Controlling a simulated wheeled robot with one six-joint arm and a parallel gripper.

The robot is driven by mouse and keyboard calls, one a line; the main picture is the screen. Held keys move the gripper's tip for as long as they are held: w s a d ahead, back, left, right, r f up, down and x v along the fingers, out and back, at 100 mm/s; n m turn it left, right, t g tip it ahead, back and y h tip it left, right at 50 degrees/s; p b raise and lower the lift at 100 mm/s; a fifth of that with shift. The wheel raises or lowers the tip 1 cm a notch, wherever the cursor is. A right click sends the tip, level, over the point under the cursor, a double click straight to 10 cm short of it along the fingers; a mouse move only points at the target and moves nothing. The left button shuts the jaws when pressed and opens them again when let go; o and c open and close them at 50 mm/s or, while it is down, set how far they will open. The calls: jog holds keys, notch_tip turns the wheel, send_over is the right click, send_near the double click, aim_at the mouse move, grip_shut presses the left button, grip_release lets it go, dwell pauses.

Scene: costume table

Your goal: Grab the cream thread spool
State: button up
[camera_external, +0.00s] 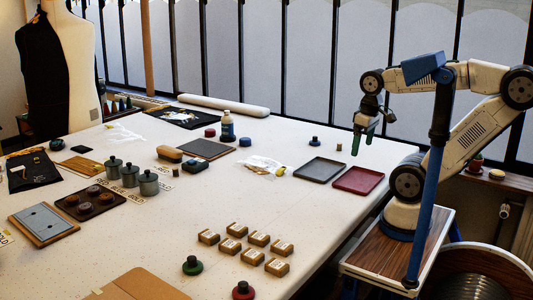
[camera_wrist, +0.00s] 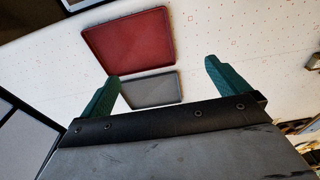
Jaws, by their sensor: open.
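I cannot pick out a clearly cream thread spool in either view. A small tan upright cylinder (camera_external: 339,147) stands on the table left of my gripper in the external view, too small to identify surely. My gripper (camera_external: 362,143) has green fingers pointing down above the table's right part, behind the red tray. The fingers are apart and nothing shows between them. In the wrist view my gripper (camera_wrist: 162,72) is also open and empty, with no spool in sight.
The red tray (camera_external: 358,180) and dark grey tray (camera_external: 320,170) lie side by side. A blue-black knobbed piece (camera_external: 314,141) stands behind them. A clear bag (camera_external: 262,170) lies to the left. Several small tan boxes (camera_external: 247,246) stand near the front. Bare table lies between.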

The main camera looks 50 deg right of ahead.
jog(key=c, duration=1.2)
